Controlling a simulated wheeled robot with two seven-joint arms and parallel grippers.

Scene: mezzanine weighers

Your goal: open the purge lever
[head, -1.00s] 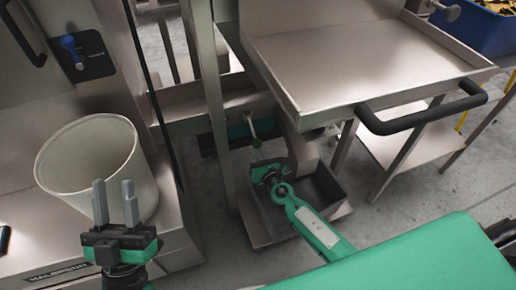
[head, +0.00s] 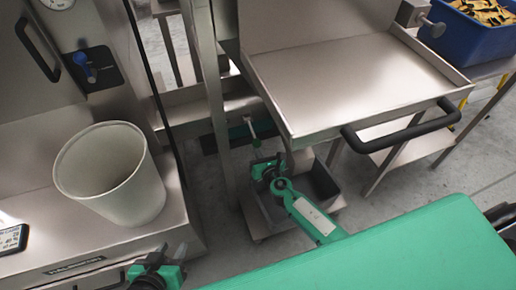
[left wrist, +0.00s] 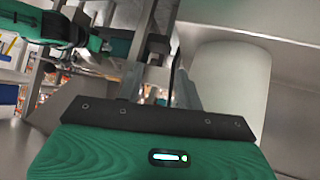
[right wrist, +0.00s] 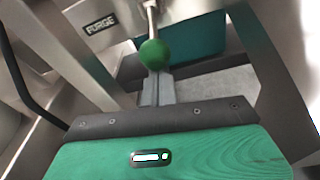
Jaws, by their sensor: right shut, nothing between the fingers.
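A lever with a green ball knob (right wrist: 153,55) hangs on a metal rod under the hopper frame. In the head view the knob (head: 255,142) is small, below the steel tray. My right gripper (right wrist: 157,92) is shut and empty, its fingertips just below the knob in the picture; I cannot tell if they touch it. In the head view my right gripper (head: 266,166) is low beneath the lever. A blue-knobbed lever (head: 82,66) sits on a dark plate on the left machine; its label is unreadable. My left gripper (left wrist: 160,90) is empty, its fingers apart, beside the pale bucket.
The bucket (head: 135,200) stands on the left steel bench. A steel tray (head: 350,80) with a black handle (head: 405,131) overhangs the lever area on the right. A dark bin (head: 322,182) is below. A blue crate (head: 470,35) stands at upper right. Steel posts flank the lever.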

